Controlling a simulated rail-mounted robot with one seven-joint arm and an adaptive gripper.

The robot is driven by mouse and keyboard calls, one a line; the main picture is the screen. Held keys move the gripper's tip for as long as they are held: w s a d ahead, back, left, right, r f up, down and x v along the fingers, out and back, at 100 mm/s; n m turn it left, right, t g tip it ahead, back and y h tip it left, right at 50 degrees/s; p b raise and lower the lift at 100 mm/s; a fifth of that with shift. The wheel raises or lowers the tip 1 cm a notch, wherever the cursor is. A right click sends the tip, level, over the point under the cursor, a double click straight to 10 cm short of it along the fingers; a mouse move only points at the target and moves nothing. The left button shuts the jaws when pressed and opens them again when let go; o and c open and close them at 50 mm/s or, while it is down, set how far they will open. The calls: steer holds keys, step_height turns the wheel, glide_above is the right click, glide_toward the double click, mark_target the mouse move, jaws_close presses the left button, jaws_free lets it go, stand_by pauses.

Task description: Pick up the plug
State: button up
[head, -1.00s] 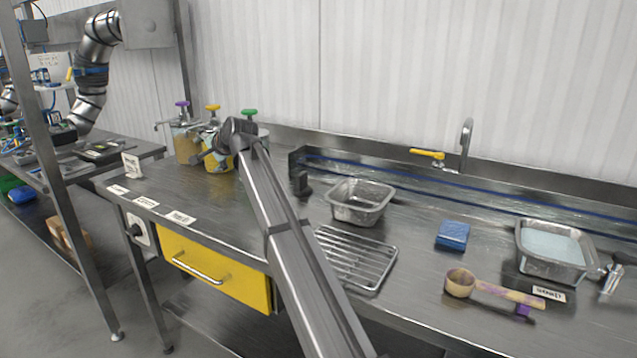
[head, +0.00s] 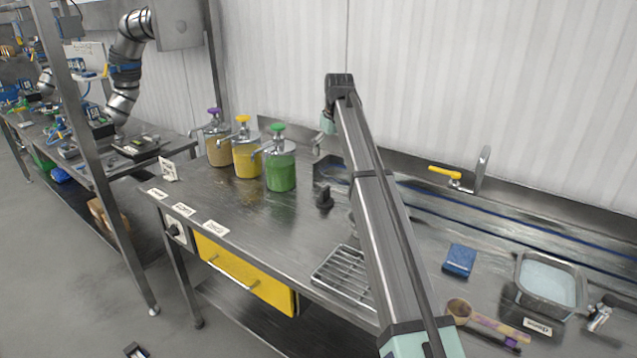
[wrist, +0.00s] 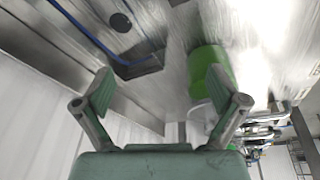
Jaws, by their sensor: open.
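A small black piece that looks like the plug (head: 323,197) stands on the steel counter, left of my arm and right of the green jar. In the wrist view a round black shape, probably the same plug (wrist: 121,22), shows near the top edge, beyond the left finger. My gripper (wrist: 158,88) is open and empty, with its two green fingers wide apart. In the head view it is mostly hidden behind the end of my arm, raised above the back of the counter. The gripper is well apart from the plug.
Pump jars with purple, yellow and green tops stand to the left; the green jar (head: 281,170) is nearest the plug. A tap (head: 482,170) stands behind.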

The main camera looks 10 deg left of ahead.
steer(key=s+a+n+g+h+p, duration=0.1)
steer(key=s+n+g+p, duration=0.1)
steer(key=n+g+p, duration=0.15)
steer(key=n+p, duration=0.2)
steer(key=p, duration=0.1)
glide_above(325, 201)
steer(key=w, duration=0.1)
steer(key=shift+m+t, duration=0.25)
step_height(325, 201, down, 12)
steer(key=shift+w+a+r, duration=0.1)
steer(key=shift+r, duration=0.1)
steer(key=shift+f+p, duration=1)
steer(key=shift+f, duration=1.7)
steer(key=c, duration=1.3)
